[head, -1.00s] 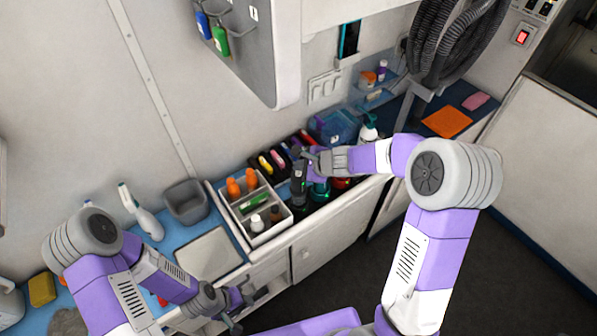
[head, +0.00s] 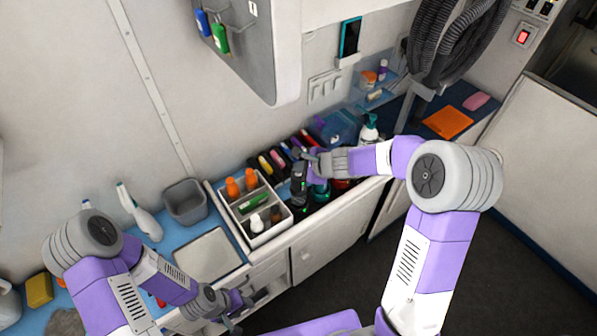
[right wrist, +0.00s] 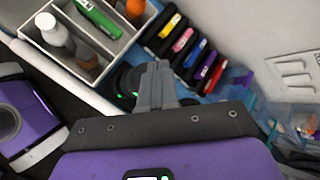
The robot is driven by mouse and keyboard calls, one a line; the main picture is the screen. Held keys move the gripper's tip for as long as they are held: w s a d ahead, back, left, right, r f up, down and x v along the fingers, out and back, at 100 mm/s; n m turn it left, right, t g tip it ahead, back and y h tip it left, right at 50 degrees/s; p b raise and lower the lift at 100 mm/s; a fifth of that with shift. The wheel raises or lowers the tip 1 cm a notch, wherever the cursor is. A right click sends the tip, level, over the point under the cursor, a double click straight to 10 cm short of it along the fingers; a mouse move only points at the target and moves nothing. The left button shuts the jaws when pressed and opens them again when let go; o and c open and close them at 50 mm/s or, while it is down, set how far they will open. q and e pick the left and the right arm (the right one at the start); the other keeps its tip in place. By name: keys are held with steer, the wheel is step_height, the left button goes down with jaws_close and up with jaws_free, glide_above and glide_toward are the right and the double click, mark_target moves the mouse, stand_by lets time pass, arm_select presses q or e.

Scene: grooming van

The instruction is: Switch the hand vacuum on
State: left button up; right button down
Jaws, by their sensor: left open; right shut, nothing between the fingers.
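A dark upright device with a small green light (head: 299,184), which looks like the hand vacuum, stands at the counter's front edge, right of the divided caddy. In the right wrist view a black rounded part with green lights (right wrist: 128,80) shows behind my fingers, partly hidden. My right gripper (head: 306,154) is shut and empty, with its fingertips at the device's top; I cannot tell whether they touch. Its closed fingers also show in the right wrist view (right wrist: 156,68). My left gripper (head: 250,310) is open and empty, low in front of the counter. No switch is clearly visible.
The caddy (head: 243,230) holds orange and white bottles and a green item. Several coloured tools (head: 273,160) stand in a black rack behind the device. A pump bottle (head: 369,130) stands to the right. A wall cabinet (head: 245,55) overhangs the counter.

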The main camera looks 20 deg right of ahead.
mark_target(300, 175)
steer(key=shift+f, duration=0.15)
steer(key=shift+r+p, duration=0.4)
steer(key=shift+r, duration=0.2)
step_height(300, 175, up, 6)
steer(key=p, duration=0.5)
stand_by(0.5)
